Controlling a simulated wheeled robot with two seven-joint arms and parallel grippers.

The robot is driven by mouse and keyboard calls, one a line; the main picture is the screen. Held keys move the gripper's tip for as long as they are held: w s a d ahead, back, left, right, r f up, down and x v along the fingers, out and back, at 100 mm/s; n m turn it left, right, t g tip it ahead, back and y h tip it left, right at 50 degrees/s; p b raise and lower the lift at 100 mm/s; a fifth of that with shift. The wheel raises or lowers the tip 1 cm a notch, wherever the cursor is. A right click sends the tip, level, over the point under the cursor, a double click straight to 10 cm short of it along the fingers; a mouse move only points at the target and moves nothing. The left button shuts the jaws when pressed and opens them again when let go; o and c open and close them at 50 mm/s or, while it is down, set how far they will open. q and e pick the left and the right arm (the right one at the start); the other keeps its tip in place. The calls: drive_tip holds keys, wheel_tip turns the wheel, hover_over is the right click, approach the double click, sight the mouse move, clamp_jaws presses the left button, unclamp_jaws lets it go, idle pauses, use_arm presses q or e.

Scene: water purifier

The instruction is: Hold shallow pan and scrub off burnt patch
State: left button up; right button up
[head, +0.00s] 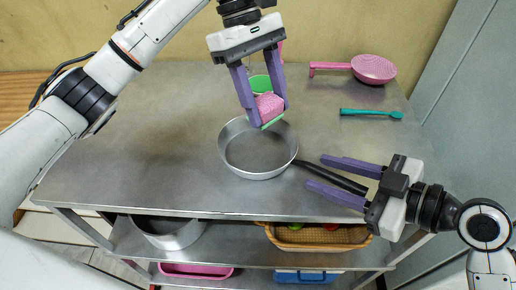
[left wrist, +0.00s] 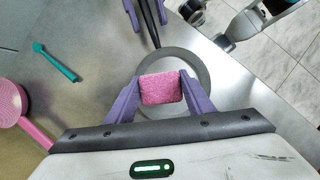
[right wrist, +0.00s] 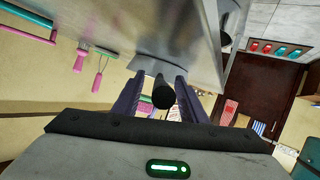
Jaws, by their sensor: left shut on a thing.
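A shallow grey metal pan (head: 235,158) stands on the metal table, its black handle (head: 345,182) pointing right. My left gripper (head: 270,114) is shut on a pink and green sponge (head: 268,104) above the far right part of the pan; the sponge (left wrist: 164,89) also shows between the fingers in the left wrist view. I cannot tell whether the sponge touches the pan. My right gripper (head: 338,179) is open, its fingers either side of the handle; the right wrist view shows gaps beside the handle (right wrist: 163,93). No burnt patch is discernible; the sponge and left gripper hide part of the pan.
A pink strainer (head: 374,68) and a teal brush (head: 372,113) lie at the table's back right. A green item (head: 259,83) sits behind my left gripper. The lower shelf holds a large pot (head: 168,232) and a basket (head: 318,238). The table's left side (head: 130,150) is clear.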

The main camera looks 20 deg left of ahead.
drive_tip(key=v, duration=1.1)
drive_tip(key=shift+s+d, duration=0.15)
drive_tip(key=shift+d, duration=0.2)
